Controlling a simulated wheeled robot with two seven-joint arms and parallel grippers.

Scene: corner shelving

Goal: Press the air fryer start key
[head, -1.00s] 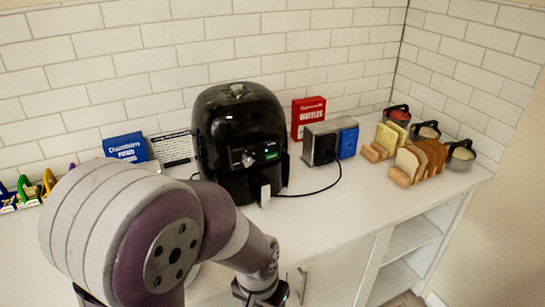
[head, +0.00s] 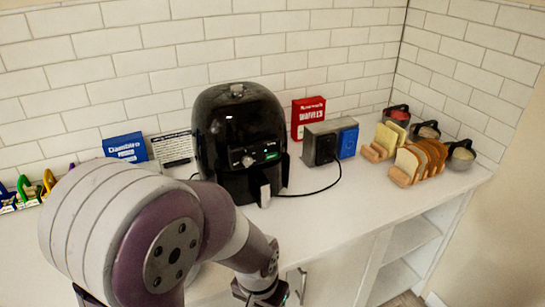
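The black air fryer (head: 233,120) stands upright on the white counter against the tiled wall. Its front panel has a silver dial (head: 247,160) and a green lit area (head: 271,155); single keys are too small to tell apart. Its front handle (head: 264,194) sticks out below. My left arm fills the lower left of the head view. My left gripper (head: 262,293) is at the bottom edge, in front of and below the air fryer, apart from it. Its fingers are mostly cut off, so its opening does not show. My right gripper is out of view.
A blue box (head: 125,147) and a dark-lettered card (head: 173,148) stand left of the fryer. A black cord crosses the counter (head: 345,205), otherwise clear at front right.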

